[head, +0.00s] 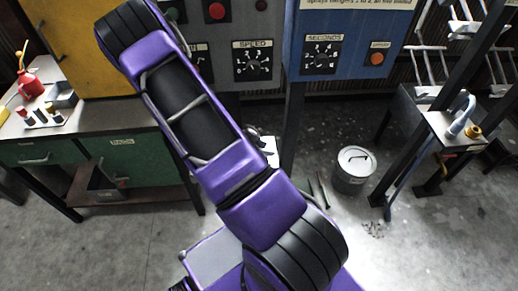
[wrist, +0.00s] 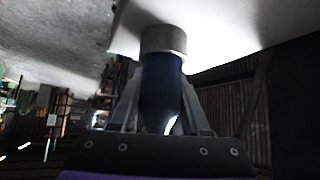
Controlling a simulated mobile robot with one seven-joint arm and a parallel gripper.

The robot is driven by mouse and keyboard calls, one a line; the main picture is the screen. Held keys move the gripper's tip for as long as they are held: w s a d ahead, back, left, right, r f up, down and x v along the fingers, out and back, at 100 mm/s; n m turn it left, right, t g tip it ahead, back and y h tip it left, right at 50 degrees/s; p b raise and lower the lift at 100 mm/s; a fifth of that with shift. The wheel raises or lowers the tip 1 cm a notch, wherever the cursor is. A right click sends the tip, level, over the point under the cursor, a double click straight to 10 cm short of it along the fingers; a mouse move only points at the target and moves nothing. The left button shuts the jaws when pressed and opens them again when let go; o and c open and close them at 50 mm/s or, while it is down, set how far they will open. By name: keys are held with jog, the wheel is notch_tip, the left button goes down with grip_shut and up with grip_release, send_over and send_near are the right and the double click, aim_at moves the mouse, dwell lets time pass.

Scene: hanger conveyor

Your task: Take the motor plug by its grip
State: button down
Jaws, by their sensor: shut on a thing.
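The motor plug (wrist: 161,85) shows in the middle of the wrist view, as a dark blue cylindrical grip with a grey metal collar (wrist: 163,39) at its far end. My gripper (wrist: 160,98) has one finger on each side of the blue grip and is shut on it. The collar reaches up to a pale surface (wrist: 225,25); I cannot tell whether it touches or is seated in it. In the head view my arm runs up and out of the top left, so the gripper and plug are not seen there.
A grey panel with a speed dial (head: 252,61) and a blue panel with a seconds dial (head: 323,55) stand behind my arm. A green workbench (head: 140,165) is at left.

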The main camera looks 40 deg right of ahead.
notch_tip(320, 180, up, 10)
jog(key=p, duration=0.2)
dwell(0.4)
